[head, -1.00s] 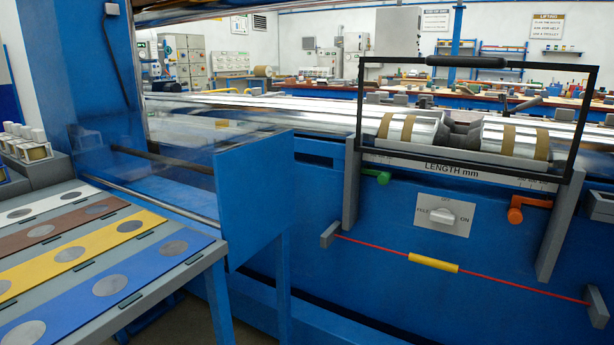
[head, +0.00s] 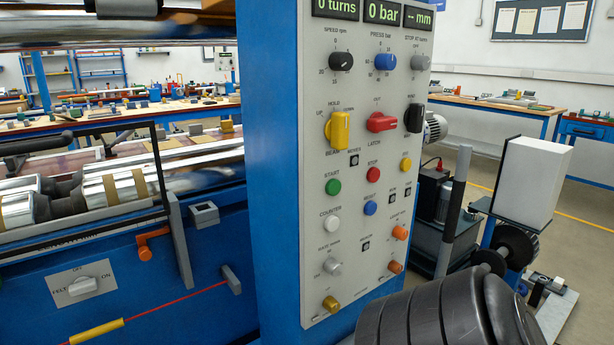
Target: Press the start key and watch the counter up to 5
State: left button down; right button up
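The green START key (head: 333,187) is on the light grey control panel (head: 318,130), at the left of its middle. The turns counter (head: 335,9) is at the top left of the panel and reads "0 turns". A white button (head: 332,224) marked COUNTER is just below the START key. A red STOP button (head: 373,174) is to the right of START, and a blue button (head: 370,208) is under it. Neither of my grippers shows in the head view, so I cannot see whether anything touches the key.
The pressure display (head: 384,12) reads "0 bar"; the one beside it reads "-- mm". A yellow BEAM lever (head: 338,130) and a red LATCH lever (head: 381,122) stick out above the buttons. The machine's rollers (head: 110,190) and black guard frame (head: 160,165) are at left.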

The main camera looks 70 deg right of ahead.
aim_at(333, 188)
jog(key=z, duration=2.5)
